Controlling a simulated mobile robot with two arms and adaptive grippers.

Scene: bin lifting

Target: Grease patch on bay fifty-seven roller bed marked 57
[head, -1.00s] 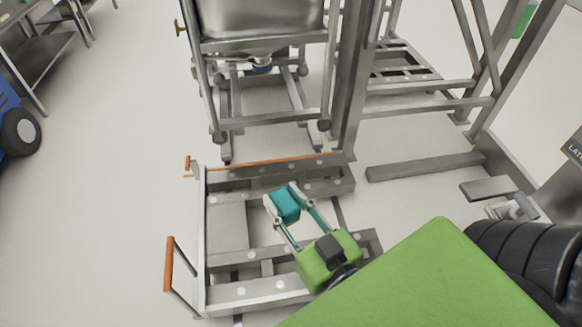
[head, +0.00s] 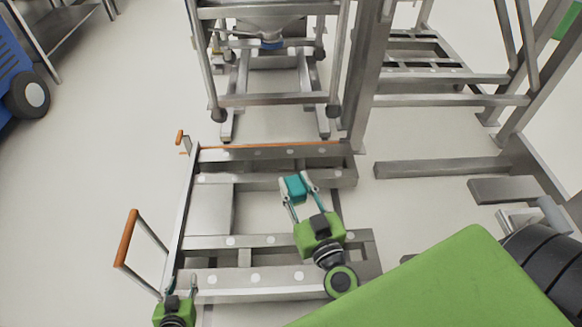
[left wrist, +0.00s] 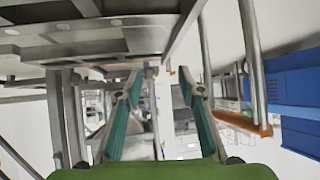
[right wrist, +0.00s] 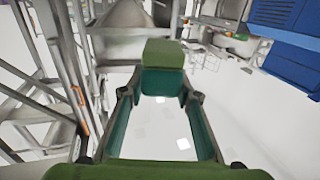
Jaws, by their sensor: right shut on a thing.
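The low metal roller bed (head: 232,282) lies on the floor in the head view, with small pale discs along its rails. I see no number 57 and cannot make out a grease patch. My right gripper (head: 297,180) is shut on a teal-and-green block (head: 295,189) above the bed's right half; the block also shows in the right wrist view (right wrist: 165,55). My left gripper (head: 180,288) is at the bed's front left corner, beside the orange-gripped handle (head: 127,238). In the left wrist view its fingers (left wrist: 160,82) are apart with nothing between them.
A wheeled steel bin frame (head: 275,100) stands behind the bed. A thick upright post (head: 370,80) and floor beam (head: 440,168) are to the right. A blue wheeled unit (head: 12,70) is far left. The floor at left is clear.

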